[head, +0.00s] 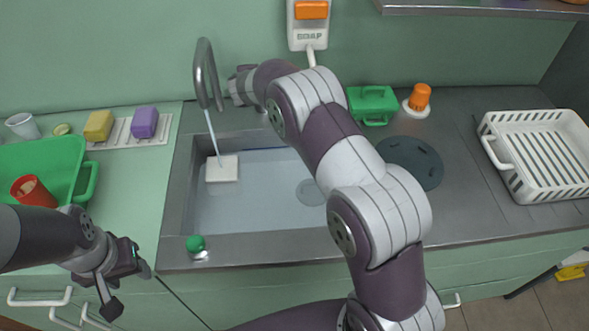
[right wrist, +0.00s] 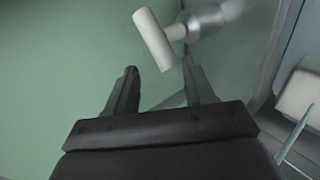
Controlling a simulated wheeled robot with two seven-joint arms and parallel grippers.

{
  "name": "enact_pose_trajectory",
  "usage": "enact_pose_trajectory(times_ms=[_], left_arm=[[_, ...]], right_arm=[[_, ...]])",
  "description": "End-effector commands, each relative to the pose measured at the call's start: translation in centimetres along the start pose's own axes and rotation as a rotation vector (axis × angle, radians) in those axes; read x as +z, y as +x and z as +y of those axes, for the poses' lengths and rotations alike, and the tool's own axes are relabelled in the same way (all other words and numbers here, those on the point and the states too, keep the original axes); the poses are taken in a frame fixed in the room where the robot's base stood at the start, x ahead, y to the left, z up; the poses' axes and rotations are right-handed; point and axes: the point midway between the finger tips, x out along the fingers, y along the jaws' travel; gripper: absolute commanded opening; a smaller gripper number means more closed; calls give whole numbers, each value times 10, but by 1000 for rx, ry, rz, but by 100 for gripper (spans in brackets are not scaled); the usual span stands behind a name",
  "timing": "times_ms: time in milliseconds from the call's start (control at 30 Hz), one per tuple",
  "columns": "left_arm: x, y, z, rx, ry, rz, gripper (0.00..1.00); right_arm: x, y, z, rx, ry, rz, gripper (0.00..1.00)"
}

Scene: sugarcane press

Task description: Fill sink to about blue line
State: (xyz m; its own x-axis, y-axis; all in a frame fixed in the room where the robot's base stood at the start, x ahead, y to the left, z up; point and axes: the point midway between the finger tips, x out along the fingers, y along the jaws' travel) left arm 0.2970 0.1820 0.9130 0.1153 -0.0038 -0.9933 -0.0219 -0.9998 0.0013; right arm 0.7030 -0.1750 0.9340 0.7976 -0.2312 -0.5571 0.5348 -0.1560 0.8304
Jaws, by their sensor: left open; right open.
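The grey sink (head: 258,208) is set in the counter, with pale water or a light bottom inside it. The curved faucet (head: 205,72) stands behind it, and a thin stream (head: 213,132) falls onto a white block (head: 221,169) in the sink. A faint bluish line (head: 265,149) shows along the back inner wall. My right gripper (right wrist: 160,72) is open behind the sink near the faucet. A white handle (right wrist: 155,40) on a metal fitting is just past its fingertips, not clearly gripped. My left gripper (head: 128,290) is open and empty in front of the left counter.
A green knob (head: 195,243) sits on the sink's front rim. Left are a green tray (head: 62,156), red cup (head: 33,190) and two sponges. Right are a green box (head: 374,104), dark round mat (head: 410,162) and white rack (head: 540,148). My right arm crosses the sink's right side.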

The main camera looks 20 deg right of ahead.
Motion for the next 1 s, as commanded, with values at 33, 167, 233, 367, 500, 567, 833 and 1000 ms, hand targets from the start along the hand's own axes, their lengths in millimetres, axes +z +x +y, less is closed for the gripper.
enact_pose_trajectory(times_ms=[33,167,233,367,500,567,833,1000], left_arm=[[1,6,0,0,0,1,53],[1,13,0,0,0,1,53],[2,16,0,0,0,1,53],[2,20,0,0,0,1,53],[2,17,0,0,0,1,53],[2,15,0,0,0,1,53],[0,6,0,0,0,1,53],[-1,-2,0,0,0,1,53]], right_arm=[[-1,-9,-1,4,0,3,53],[0,-39,-1,4,0,3,53],[-1,-58,0,4,0,4,53],[0,-94,-1,3,-1,4,53],[11,-94,-39,-115,76,-33,53],[17,-100,-52,-164,119,-51,53],[46,-137,-107,-371,337,-148,53],[62,-169,-136,-489,486,-219,53]])
